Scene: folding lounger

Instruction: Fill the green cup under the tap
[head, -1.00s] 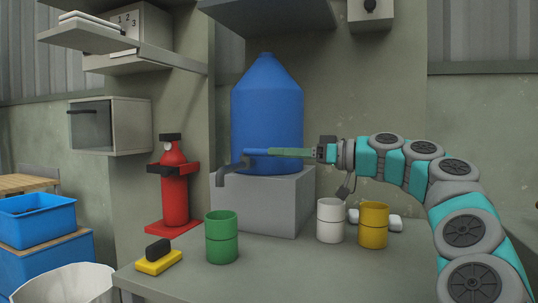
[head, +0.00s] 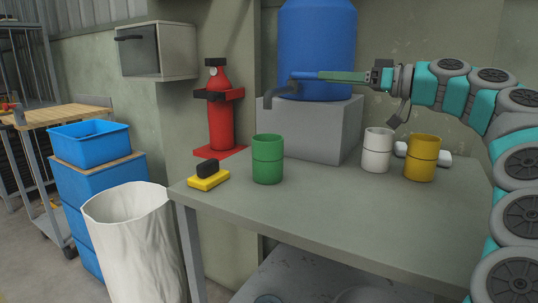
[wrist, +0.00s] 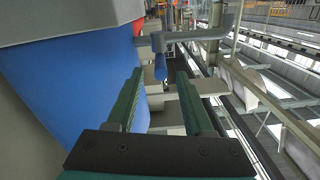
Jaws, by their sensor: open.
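The green cup (head: 267,160) stands upright on the table, below the tap's spout in the head view; whether it is directly underneath is unclear. Its inside is hidden. The grey tap (head: 279,92) sticks out from the foot of the blue water container (head: 318,50) and also shows in the wrist view (wrist: 198,36). A blue tap handle (head: 303,75) points toward my gripper (head: 323,76). My gripper is open and level with the handle. In the wrist view the handle (wrist: 160,66) appears between the fingertips (wrist: 158,76); contact cannot be told. No water is visible.
A white cup (head: 377,150) and a yellow cup (head: 422,158) stand on the table's right. A yellow-and-black sponge or brush (head: 208,178) lies left of the green cup. A grey block (head: 315,130) bears the container. A red extinguisher (head: 220,115) stands behind left. The table's front is clear.

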